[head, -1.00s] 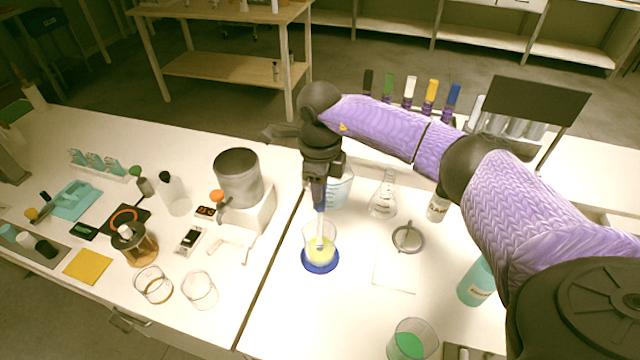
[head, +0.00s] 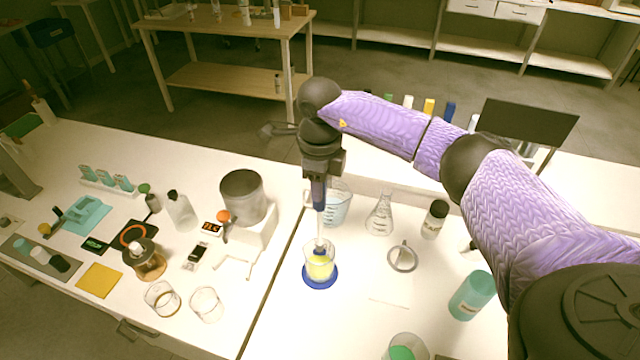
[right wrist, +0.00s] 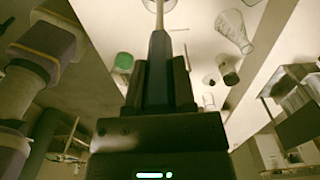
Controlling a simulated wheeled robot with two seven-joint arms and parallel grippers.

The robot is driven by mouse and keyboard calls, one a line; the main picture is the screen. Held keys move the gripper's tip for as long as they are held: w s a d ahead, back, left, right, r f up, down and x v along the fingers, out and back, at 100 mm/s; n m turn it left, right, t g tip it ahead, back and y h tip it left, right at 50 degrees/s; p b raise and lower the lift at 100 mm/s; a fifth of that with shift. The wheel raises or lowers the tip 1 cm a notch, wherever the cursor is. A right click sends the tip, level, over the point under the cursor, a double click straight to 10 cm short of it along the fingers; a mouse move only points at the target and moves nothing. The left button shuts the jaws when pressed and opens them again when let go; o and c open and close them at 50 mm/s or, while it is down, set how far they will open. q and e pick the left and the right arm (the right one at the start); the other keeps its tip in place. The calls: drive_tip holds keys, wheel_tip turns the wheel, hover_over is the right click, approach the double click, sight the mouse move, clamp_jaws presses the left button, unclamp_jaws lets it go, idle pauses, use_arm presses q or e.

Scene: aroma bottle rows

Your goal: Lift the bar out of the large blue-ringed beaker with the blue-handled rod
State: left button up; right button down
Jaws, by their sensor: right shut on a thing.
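My right gripper (head: 319,178) points down and is shut on the blue handle of the rod (head: 319,196). The blue handle also shows between the fingers in the right wrist view (right wrist: 159,48). The rod's pale shaft hangs down into the mouth of a clear beaker (head: 319,268) with yellow liquid, which stands on a blue ring (head: 320,281). A small greyish piece shows at the rod's lower end, near the beaker's rim; I cannot tell surely whether it is the bar. My left gripper is out of view.
A measuring beaker (head: 337,208) stands just behind, and a conical flask (head: 380,217) to its right. A ring-shaped dish (head: 403,257), a teal bottle (head: 471,295) and a green-filled beaker (head: 402,350) stand to the right. A grey pot (head: 242,196) stands on the left. Bench between is clear.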

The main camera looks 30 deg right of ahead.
wheel_tip(320, 180, up, 2)
drive_tip(key=shift+r+p, duration=0.1)
drive_tip(key=shift+p, duration=0.6)
drive_tip(key=shift+r+p, duration=1.15)
drive_tip(key=shift+r, duration=0.3)
drive_tip(key=shift+r+p, duration=0.4)
drive_tip(key=shift+r, duration=0.1)
drive_tip(key=shift+f, duration=0.1)
